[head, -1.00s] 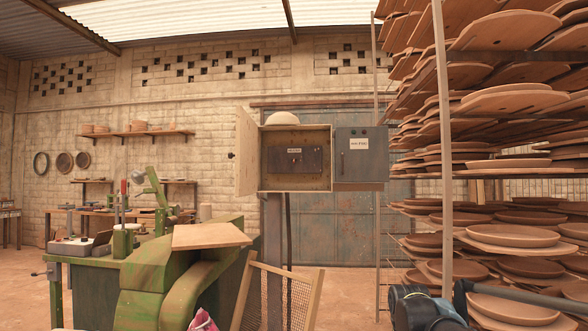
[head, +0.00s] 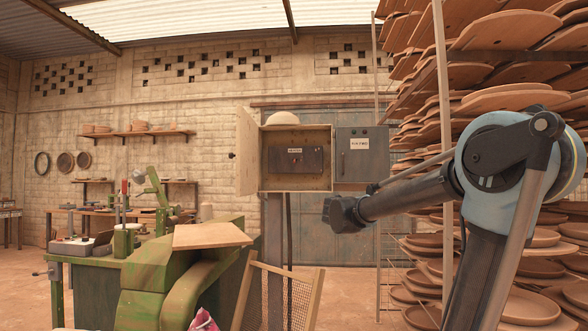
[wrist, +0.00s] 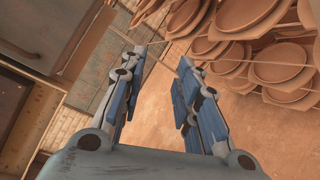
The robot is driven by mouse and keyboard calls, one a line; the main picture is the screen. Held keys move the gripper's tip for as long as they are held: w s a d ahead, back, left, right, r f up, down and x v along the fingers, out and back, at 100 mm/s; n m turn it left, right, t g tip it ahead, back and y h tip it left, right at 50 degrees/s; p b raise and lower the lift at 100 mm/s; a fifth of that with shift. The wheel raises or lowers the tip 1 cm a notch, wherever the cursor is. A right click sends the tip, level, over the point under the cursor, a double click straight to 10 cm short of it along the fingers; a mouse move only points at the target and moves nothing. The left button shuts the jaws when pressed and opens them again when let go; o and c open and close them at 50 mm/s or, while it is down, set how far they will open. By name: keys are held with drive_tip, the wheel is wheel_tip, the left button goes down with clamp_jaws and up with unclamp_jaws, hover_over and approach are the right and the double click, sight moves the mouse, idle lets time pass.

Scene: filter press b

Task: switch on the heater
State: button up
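An open pale cabinet (head: 327,160) on a post holds a dark panel (head: 292,158) with a small white label and a tiny red spot. A grey box (head: 361,155) with a white label and a handle-like part adjoins its right side. The labels are too small to read, so I cannot tell which part is the heater switch. My arm reaches in from the right, its end just below the grey box in the head view. My gripper (wrist: 163,62) shows in the wrist view with its two blue fingers spread apart and nothing between them.
Racks of clay plates (head: 520,100) fill the right side, close to my arm; plates (wrist: 240,40) also show in the wrist view. A green machine (head: 180,270) with a board on top and a framed mesh screen (head: 280,295) stand at the lower left and middle. A grey-blue door (head: 330,240) is behind.

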drive_tip(key=w+a+r+n+t+y, duration=0.35)
drive_tip(key=a+r+n, duration=0.2)
drive_tip(key=a, duration=0.45)
drive_tip(key=w+a+r+n+t+y, duration=0.2)
drive_tip(key=w+a+r+n, duration=0.3)
drive_tip(key=a, duration=0.5)
drive_tip(key=w+a+r+n+t+y, duration=0.35)
drive_tip(key=w+a+n, duration=0.2)
drive_tip(key=a, duration=0.45)
drive_tip(key=x, duration=1.6)
drive_tip(key=shift+w+d+n+g+h, duration=0.15)
drive_tip(key=shift+d+n+g+h, duration=0.15)
drive_tip(key=shift+n+h, duration=0.1)
clamp_jaws()
